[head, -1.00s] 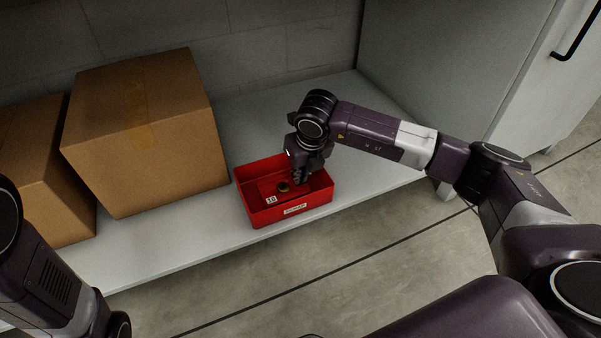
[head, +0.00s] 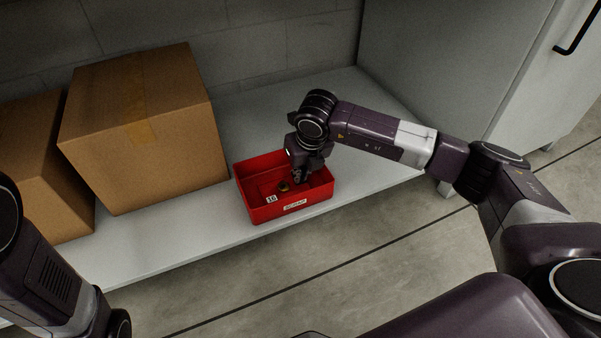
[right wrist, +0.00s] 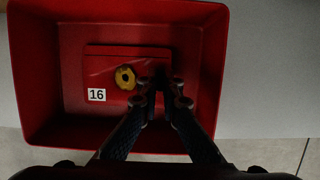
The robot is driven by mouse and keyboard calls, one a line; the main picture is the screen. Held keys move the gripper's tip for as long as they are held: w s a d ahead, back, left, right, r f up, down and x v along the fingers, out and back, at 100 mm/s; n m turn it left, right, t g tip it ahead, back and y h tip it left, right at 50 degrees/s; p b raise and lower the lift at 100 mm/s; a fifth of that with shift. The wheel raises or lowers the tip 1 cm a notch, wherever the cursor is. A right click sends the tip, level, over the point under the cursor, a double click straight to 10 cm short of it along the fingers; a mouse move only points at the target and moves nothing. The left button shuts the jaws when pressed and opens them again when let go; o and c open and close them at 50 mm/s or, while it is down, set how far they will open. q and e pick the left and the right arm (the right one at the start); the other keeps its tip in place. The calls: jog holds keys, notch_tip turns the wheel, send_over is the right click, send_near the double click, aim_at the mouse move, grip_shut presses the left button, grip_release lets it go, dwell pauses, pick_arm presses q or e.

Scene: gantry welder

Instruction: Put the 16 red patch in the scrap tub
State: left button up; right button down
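The red patch (right wrist: 108,62) lies inside the red scrap tub (right wrist: 38,138), with a white "16" label (right wrist: 97,94) and a yellow ring (right wrist: 125,78) showing. In the head view the tub (head: 250,208) stands on the pale shelf near its front edge, and the yellow ring (head: 283,186) shows inside it. My right gripper (right wrist: 163,92) reaches down into the tub over the patch's right side. Its fingertips are a little apart, with nothing visible between them. The fingers hide part of the patch. My left arm shows at lower left, but its gripper is out of view.
Two cardboard boxes (head: 150,135) (head: 35,165) stand on the shelf (head: 185,230) left of the tub. A grey cabinet side (head: 440,65) rises behind and right of my right arm. Bare shelf shows behind the tub.

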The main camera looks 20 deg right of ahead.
jog(key=shift+f, duration=0.2)
jog(key=c, duration=2.1)
grip_release()
jog(key=v, duration=1.2)
